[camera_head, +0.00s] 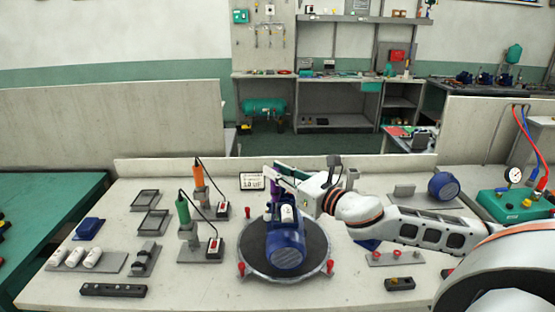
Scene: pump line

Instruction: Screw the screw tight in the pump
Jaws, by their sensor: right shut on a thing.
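The blue pump (286,248) lies on a round dark turntable (315,262) in the middle of the table. A white cylinder (288,214) sits on its upper side. My right gripper (276,182) comes in from the right and is above the far end of the pump. It is shut on a slim purple thing (274,194), which points down at the pump. I cannot tell whether it touches the pump. The screw is too small or hidden to make out. My left gripper is not in view.
A green screwdriver (183,210) and an orange one (198,173) stand left of the turntable. Small trays (145,198) and white cylinders (74,257) lie further left. Red knobs (241,268) rim the turntable. A green gauge box (508,205) stands at right. The front middle is clear.

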